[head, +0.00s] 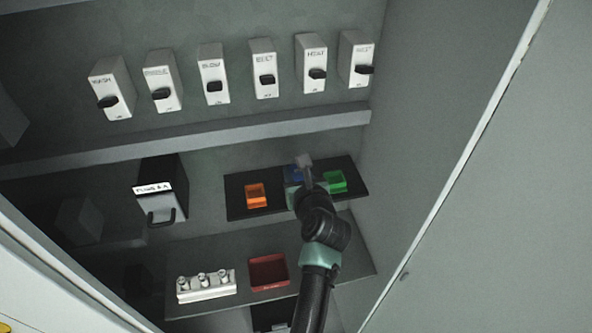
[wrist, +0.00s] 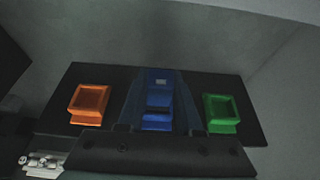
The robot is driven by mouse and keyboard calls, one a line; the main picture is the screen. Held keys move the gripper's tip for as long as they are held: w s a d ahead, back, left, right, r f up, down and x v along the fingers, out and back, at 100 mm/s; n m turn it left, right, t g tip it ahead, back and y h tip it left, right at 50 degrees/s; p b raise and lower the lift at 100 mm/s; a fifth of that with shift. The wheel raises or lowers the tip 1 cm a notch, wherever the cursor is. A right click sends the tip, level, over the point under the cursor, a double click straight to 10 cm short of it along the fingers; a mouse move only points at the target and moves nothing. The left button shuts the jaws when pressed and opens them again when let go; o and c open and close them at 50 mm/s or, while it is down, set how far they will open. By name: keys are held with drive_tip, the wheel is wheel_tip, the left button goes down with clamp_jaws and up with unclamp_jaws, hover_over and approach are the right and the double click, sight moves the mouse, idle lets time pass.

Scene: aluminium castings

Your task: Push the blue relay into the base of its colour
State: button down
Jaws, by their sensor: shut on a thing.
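The blue base (head: 293,174) sits in the middle of a black panel, between an orange base and a green base. In the wrist view, the blue base (wrist: 157,124) shows straight ahead of my gripper. My gripper (head: 304,183) is at the panel, in front of the blue base, and partly covers it. It is shut on the blue relay, seen in the wrist view as a dark blue, see-through-looking body (wrist: 160,88) in line with the blue base. I cannot tell how deep the relay sits in the base. The fingertips are hard to make out.
The orange base (head: 257,195) is left, the green base (head: 335,181) right, on the black panel (head: 236,190). A dark box with a handle (head: 161,195) stands left. Below are a white block with pegs (head: 206,287) and a red tray (head: 268,272). A cabinet wall rises right.

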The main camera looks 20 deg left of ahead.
drive_tip(key=shift+f+b, duration=0.5)
drive_tip(key=shift+f, duration=0.35)
drive_tip(key=c, duration=0.5)
unclamp_jaws()
drive_tip(key=shift+s, duration=0.1)
drive_tip(key=b+v, duration=0.2)
drive_tip(key=v, duration=1.1)
drive_tip(key=shift+r, duration=0.1)
